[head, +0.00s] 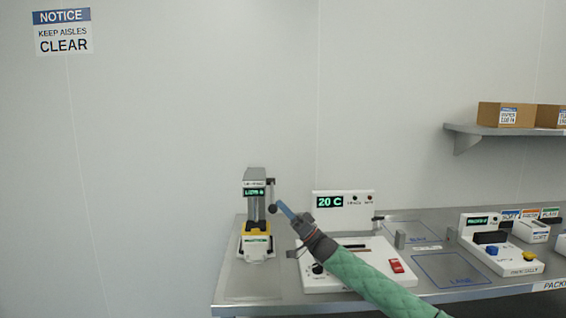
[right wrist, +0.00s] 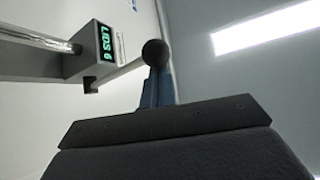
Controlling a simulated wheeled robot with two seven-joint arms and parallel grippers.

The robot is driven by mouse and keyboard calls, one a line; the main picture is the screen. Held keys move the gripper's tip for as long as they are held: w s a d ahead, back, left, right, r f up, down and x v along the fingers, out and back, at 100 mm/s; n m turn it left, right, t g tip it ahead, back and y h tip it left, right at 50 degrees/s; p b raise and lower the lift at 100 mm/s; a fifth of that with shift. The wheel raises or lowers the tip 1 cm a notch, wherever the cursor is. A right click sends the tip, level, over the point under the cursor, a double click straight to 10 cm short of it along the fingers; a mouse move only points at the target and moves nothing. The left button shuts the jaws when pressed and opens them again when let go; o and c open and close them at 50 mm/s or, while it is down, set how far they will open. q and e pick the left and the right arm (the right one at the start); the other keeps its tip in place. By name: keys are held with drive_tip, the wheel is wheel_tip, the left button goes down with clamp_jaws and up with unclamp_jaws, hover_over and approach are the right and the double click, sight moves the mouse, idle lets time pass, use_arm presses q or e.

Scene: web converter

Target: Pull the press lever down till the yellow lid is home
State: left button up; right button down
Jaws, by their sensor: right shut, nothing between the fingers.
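The press (head: 255,190) stands at the left end of the bench, with a grey head and a green-lit display. Its lever (head: 271,190) hangs along the right side of the head and ends in a black ball knob (head: 272,209). The yellow lid (head: 257,228) is under the ram, on the white base; whether it is seated is too small to tell. My right gripper (head: 281,206) is shut and empty, its blue fingertips at the knob. In the right wrist view the knob (right wrist: 156,53) shows just beyond the fingertips (right wrist: 158,75); contact is unclear. My left gripper is out of view.
A white console (head: 345,270) with a "20 C" panel (head: 344,201) and a red switch lies under my right forearm. Another white station (head: 500,250) stands farther right. A shelf (head: 490,129) with cardboard boxes is on the right wall.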

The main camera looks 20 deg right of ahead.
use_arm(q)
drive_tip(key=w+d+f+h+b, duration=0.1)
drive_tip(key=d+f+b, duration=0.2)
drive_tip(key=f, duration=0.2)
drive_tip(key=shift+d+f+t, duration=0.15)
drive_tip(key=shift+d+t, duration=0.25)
use_arm(e)
drive_tip(key=s+d, duration=0.7)
drive_tip(key=d, duration=0.3)
drive_tip(key=shift+s+d+f, duration=0.2)
drive_tip(key=shift+s+f, duration=0.1)
drive_tip(key=shift+f, duration=0.1)
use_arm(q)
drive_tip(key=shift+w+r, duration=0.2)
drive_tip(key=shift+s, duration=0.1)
use_arm(e)
drive_tip(key=shift+f, duration=0.15)
